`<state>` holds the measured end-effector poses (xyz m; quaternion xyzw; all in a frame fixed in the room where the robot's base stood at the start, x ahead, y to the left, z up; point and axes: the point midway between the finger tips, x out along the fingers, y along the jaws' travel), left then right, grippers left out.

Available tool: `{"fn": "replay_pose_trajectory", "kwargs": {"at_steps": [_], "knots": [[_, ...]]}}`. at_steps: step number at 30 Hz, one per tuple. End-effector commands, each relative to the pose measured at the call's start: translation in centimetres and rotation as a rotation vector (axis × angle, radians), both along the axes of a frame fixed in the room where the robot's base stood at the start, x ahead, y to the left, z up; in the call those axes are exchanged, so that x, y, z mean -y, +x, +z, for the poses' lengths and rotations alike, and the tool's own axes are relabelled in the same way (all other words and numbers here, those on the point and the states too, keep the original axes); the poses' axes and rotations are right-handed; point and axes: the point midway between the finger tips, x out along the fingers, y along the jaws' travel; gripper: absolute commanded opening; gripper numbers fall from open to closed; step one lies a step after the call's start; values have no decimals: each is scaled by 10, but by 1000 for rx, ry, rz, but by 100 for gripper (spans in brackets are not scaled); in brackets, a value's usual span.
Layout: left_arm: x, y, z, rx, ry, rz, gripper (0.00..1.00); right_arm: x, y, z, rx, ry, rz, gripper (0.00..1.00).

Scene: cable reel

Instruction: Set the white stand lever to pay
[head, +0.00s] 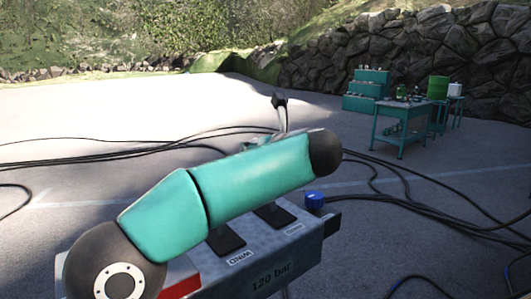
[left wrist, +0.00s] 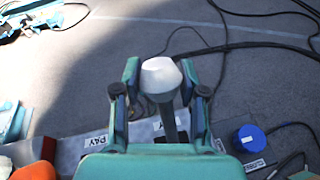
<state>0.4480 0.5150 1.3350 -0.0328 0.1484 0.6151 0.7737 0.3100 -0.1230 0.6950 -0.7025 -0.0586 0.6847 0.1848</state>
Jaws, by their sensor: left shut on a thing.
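The white lever knob (left wrist: 160,76) stands on a dark grey shaft between the two fingers of my left gripper (left wrist: 159,84) in the left wrist view. The gripper is shut on the lever. A PAY label (left wrist: 95,141) lies left of the lever, on the stand's top. In the head view my teal left arm crosses the grey stand (head: 265,265) and hides the white knob and the gripper. A WIND label and a "120 bar" marking show on the stand there. My right gripper is in neither view.
A blue knob (head: 314,200) stands at the stand's right end and also shows in the left wrist view (left wrist: 249,138). Black hoses (head: 420,205) lie over the paving. A teal workbench (head: 402,112) stands farther back, before a stone wall.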

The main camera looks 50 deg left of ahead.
Motion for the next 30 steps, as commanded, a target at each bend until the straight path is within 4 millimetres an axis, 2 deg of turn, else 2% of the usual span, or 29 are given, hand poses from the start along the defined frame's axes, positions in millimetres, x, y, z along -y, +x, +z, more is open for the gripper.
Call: {"fn": "replay_pose_trajectory", "kwargs": {"at_steps": [3, 4, 8, 20, 26, 30], "knots": [[1, 1, -3, -6, -4, -1, 0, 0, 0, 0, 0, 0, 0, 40], [1, 0, -3, -6, -4, -1, 46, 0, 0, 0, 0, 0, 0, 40], [1, 0, -2, -4, -2, -1, 67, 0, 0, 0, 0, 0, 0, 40], [5, -1, 1, 0, -1, -1, 67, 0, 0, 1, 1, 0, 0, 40], [30, -5, 8, 1, -1, -5, 67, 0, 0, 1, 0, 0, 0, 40], [58, -10, 15, 1, -1, -7, 67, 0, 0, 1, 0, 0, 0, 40]]}}
